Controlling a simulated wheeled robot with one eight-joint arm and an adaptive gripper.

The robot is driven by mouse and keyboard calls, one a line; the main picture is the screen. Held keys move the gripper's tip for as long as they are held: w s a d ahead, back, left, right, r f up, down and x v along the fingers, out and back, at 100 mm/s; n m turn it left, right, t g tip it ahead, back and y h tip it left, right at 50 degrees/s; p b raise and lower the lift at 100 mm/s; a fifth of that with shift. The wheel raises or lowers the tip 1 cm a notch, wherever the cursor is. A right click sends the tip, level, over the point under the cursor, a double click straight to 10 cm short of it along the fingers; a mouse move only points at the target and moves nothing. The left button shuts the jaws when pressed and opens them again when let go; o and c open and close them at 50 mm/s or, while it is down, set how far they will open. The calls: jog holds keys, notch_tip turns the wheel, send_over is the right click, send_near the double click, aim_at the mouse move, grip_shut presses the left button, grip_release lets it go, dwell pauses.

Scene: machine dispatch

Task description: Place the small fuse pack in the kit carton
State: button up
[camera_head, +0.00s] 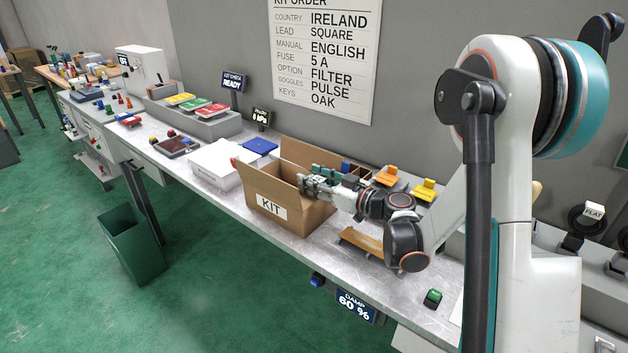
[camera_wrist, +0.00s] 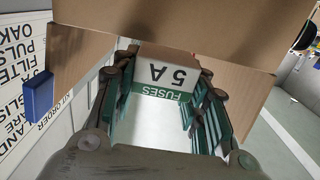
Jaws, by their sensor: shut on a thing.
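The kit carton (camera_head: 287,207) stands open on the metal bench, with a "KIT" label on its front. My gripper (camera_head: 310,183) is over the right side of the carton's opening in the head view. In the wrist view my gripper (camera_wrist: 163,105) is shut on the small fuse pack (camera_wrist: 160,83), a white, green and brown box marked "5 A FUSES". The pack sits between the green finger pads. The carton's brown cardboard (camera_wrist: 190,30) fills the area just beyond the pack. The head view hides the pack behind the fingers, and the carton's inside is mostly hidden.
A white box (camera_head: 213,165) and a blue pad (camera_head: 260,146) are left of the carton. Yellow-topped items (camera_head: 424,190) stand on the right. A brown wooden piece (camera_head: 362,241) lies in front of my arm. The order sign (camera_head: 325,55) lists a 5 A fuse.

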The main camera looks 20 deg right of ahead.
jog(key=shift+f, duration=0.3)
jog(key=o, duration=1.1)
jog(key=shift+r, duration=0.15)
jog(key=shift+r+p, duration=0.5)
jog(key=shift+r, duration=0.05)
jog(key=p+v, duration=0.2)
jog(key=v, duration=1)
jog(key=shift+f, duration=0.1)
